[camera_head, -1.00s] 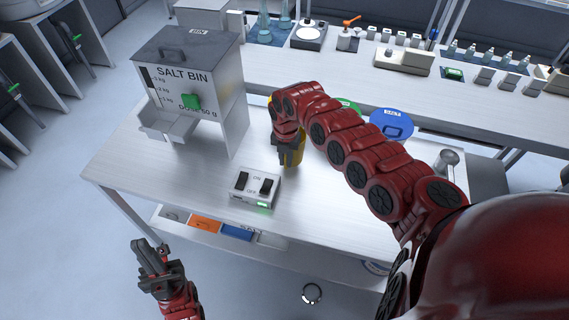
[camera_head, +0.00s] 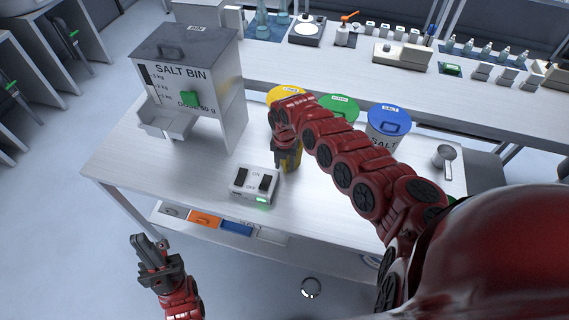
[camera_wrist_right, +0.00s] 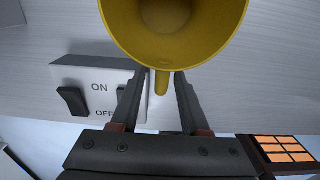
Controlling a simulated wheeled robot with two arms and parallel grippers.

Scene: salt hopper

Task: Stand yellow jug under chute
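The yellow jug (camera_head: 293,161) stands on the table right of the salt bin, partly hidden by my right gripper. In the right wrist view, the jug (camera_wrist_right: 172,28) shows its open, empty-looking mouth, with its handle (camera_wrist_right: 162,83) pointing at the gripper. My right gripper (camera_wrist_right: 162,78) is open, its fingers on either side of the handle with gaps visible. It also shows in the head view (camera_head: 287,158). The grey salt bin (camera_head: 190,75) has a chute (camera_head: 166,122) low on its front left and a green button. My left gripper (camera_head: 140,243) is off the table's front; its finger gap is unclear.
A switch box (camera_head: 253,185) with ON/OFF rockers and a green light sits in front of the jug. Yellow-, green- (camera_head: 340,106) and blue-lidded (camera_head: 389,120) containers stand behind my right arm. A metal scoop (camera_head: 444,156) lies at the right. The table (camera_head: 125,160) is clear before the chute.

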